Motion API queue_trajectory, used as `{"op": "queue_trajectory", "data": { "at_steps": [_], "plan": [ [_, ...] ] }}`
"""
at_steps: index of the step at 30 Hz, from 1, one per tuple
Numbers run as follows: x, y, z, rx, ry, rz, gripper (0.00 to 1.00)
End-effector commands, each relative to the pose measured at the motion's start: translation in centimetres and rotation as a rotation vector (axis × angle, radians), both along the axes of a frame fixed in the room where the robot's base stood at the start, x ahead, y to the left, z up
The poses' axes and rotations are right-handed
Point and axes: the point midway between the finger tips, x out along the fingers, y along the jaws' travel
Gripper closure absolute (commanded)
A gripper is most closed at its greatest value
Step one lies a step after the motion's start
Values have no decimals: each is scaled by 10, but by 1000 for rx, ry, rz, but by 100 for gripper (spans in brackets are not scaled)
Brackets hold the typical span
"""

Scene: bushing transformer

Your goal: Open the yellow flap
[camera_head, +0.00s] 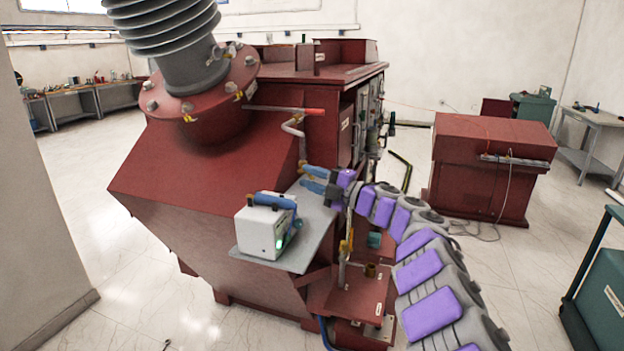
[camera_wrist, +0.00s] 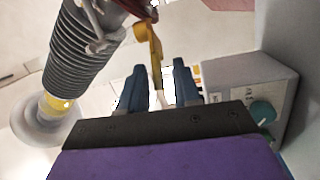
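The yellow flap (camera_wrist: 148,40) is a bent yellow strip at the top middle of the wrist view. Its narrow lower end hangs in the gap between my fingers, with clear space on both sides. In the head view a small yellow piece (camera_head: 304,166) shows at the lower end of a grey pipe, close to my fingertips; it looks like the same flap. My gripper (camera_head: 307,178) has two blue fingers, spread apart and pointing left toward the pipe. In the wrist view my gripper (camera_wrist: 159,67) is open and I see no contact with the flap.
A white device (camera_head: 265,228) with a blue handle stands on a grey shelf (camera_head: 308,228) below my gripper. The red transformer tank (camera_head: 210,190) is directly behind. A ribbed grey bushing (camera_head: 170,45) rises at upper left. A red cabinet (camera_head: 485,170) stands at right across open floor.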

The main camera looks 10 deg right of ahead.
Motion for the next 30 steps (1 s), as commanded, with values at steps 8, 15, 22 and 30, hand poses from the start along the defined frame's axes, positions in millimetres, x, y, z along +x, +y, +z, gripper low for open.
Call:
{"op": "queue_trajectory", "data": {
  "at_steps": [8,15,22,30],
  "plan": [
    [0,0,0,0,0,0,89],
    [0,0,-1,0,1,0,100],
    [1,1,-3,-1,4,-4,100],
    [2,7,-8,-5,17,-62,100]
  ]
}}
